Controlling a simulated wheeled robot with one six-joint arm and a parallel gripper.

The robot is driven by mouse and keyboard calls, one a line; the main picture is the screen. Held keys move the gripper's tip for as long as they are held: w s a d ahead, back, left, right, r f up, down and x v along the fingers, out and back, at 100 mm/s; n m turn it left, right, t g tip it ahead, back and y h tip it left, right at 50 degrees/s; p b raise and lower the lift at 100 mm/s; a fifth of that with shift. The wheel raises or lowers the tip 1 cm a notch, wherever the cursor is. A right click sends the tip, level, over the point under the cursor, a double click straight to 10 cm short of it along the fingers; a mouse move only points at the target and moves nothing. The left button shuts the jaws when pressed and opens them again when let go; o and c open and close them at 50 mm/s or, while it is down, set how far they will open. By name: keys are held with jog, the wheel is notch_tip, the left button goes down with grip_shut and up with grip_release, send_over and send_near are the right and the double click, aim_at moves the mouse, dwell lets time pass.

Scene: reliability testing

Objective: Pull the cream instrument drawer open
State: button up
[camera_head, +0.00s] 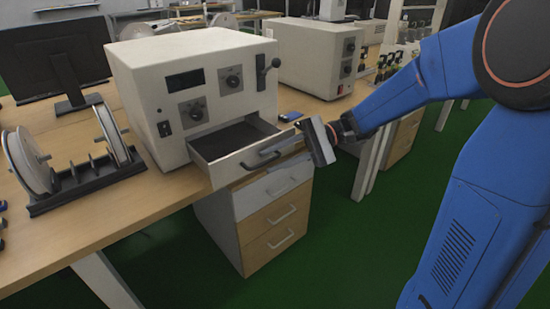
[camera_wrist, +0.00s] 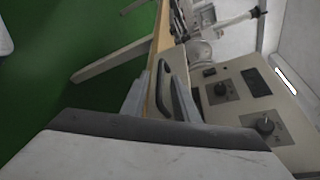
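The cream instrument (camera_head: 205,90) stands on the wooden bench. Its drawer (camera_head: 235,165) is partly pulled out at the lower front, with the dark inside showing. My gripper (camera_head: 268,152) is at the right part of the drawer front, its fingers reaching toward the handle. Whether a finger touches the handle is not clear. The gripper body hides part of the wrist view. The instrument panel with knobs (camera_wrist: 240,95) shows to the right there.
A wooden drawer cabinet (camera_head: 268,225) stands under the bench. A spool rack (camera_head: 85,180) is left of the instrument, with a monitor (camera_head: 52,60) behind. A second cream instrument (camera_head: 315,55) is at the back right. The green floor in front is free.

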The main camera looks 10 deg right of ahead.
jog(key=v, duration=1.7)
jog(key=shift+d, duration=0.15)
jog(key=s+a+f+n+t+h, duration=0.1)
jog(key=s+f+h, duration=0.15)
jog(key=s, duration=0.35)
jog(key=s+a+f+h, duration=0.2)
jog(key=s+h, duration=0.2)
jog(key=s, duration=0.3)
jog(key=s+d+f+n+t+h, duration=0.2)
jog(key=s+d+f+t+h, duration=0.2)
jog(key=s+d+t+h, duration=0.3)
jog(key=s+d+h, duration=0.1)
jog(key=s+d, duration=0.1)
jog(key=s, duration=0.1)
jog(key=shift+f+n+t, duration=0.3)
jog(key=shift+f, duration=0.1)
